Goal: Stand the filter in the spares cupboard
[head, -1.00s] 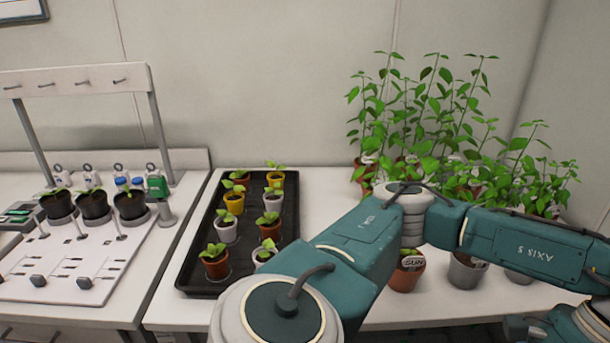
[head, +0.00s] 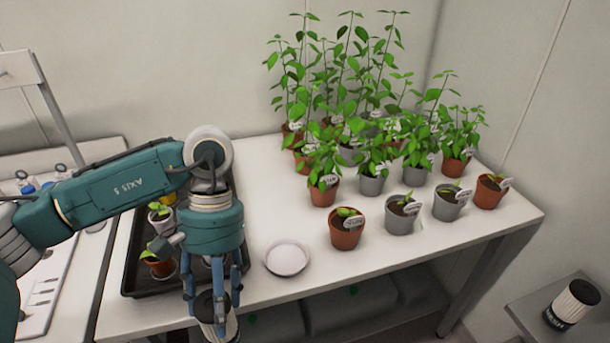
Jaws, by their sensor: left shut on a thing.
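My left gripper (head: 213,300) comes in from the left and points down in front of the plant bench's front edge. Its fingers are shut around a pale cylinder with dark parts, which looks like a filter (head: 207,308); its lower part is cut off by the picture's bottom edge. A similar cylinder, pale and ribbed with a black lettered band (head: 573,303), rests on a small grey surface at the lower right, apart from my gripper. I cannot see the spares cupboard. My right gripper is not in view.
The white bench (head: 385,268) holds several potted plants, tall ones behind and small ones in front, such as a terracotta pot (head: 346,235). A white saucer (head: 287,258) lies beside my gripper. A black seedling tray (head: 128,285) is partly behind my arm. Grey bins (head: 350,305) sit below.

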